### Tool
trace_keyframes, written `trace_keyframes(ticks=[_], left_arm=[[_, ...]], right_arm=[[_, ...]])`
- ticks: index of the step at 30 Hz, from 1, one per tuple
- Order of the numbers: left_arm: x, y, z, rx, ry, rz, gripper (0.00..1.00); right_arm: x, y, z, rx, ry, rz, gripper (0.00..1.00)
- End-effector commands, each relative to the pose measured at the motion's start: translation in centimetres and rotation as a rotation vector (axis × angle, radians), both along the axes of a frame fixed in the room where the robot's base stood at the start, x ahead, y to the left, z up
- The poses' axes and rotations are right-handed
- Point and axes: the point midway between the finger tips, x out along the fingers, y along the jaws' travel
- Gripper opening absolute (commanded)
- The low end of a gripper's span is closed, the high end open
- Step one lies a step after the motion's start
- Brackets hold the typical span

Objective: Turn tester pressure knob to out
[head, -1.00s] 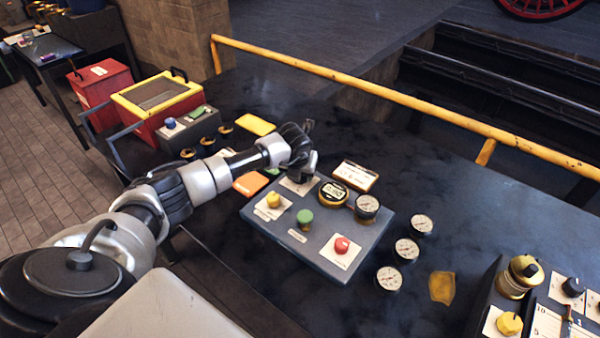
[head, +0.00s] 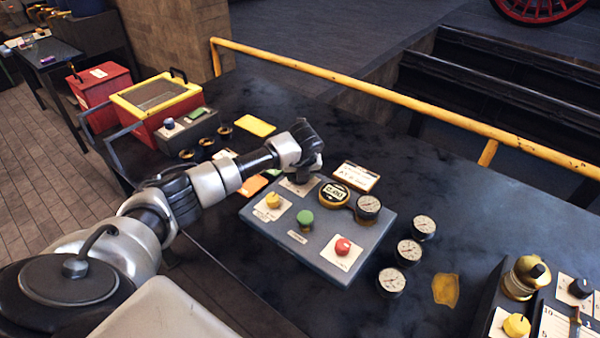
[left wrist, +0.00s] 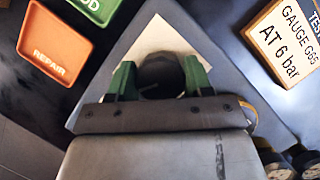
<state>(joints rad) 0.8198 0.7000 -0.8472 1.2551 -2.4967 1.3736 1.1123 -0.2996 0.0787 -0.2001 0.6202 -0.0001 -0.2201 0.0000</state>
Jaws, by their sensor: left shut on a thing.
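The tester is a blue-grey panel (head: 325,262) on the dark bench. It carries a yellow knob (head: 273,201), a green knob (head: 305,217), a red knob (head: 343,246), a round display (head: 334,193) and a dial gauge (head: 368,207). My left gripper (head: 302,175) is at the panel's far left corner. In the left wrist view its green fingers are either side of a dark round knob (left wrist: 160,72) on a white plate (left wrist: 167,36), shut on it. The knob's marks are blurred or hidden. My right gripper is out of view.
A sign reading "GAUGE G65 AT 6 bar" (left wrist: 289,42) stands behind the tester. An orange REPAIR tray (left wrist: 55,48) lies left of it. Loose gauges (head: 409,251) lie to the right. A yellow rail (head: 400,101) runs behind the bench.

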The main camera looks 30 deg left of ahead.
Motion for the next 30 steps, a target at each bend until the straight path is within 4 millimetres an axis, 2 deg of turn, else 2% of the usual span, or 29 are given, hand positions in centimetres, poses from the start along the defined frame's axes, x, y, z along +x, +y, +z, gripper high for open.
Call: trace_keyframes(ticks=[5, 6, 11, 18, 22, 26, 30], left_arm=[[0.0, 0.0, 0.0, -0.001, -0.001, 0.003, 0.27], [0.0, 0.0, 0.0, -0.001, -0.001, 0.003, 0.54], [0.0, 0.0, 0.0, -0.001, -0.001, 0.002, 0.76], [0.0, 0.0, 0.0, -0.001, -0.001, 0.000, 0.76], [-0.1, -0.2, 0.7, -0.001, -0.002, -0.001, 0.76], [-0.7, -0.6, 2.5, 0.001, -0.005, -0.002, 0.76], [-1.6, -1.4, 5.3, 0.001, -0.006, -0.002, 0.76]], right_arm=[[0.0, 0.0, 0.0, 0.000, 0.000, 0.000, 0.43], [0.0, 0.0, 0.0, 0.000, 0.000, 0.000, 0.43], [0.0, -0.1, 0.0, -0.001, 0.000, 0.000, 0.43], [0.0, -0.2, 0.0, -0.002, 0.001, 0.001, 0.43], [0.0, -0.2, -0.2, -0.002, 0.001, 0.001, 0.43], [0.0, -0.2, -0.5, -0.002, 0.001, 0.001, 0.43], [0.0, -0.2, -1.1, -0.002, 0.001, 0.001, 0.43]])
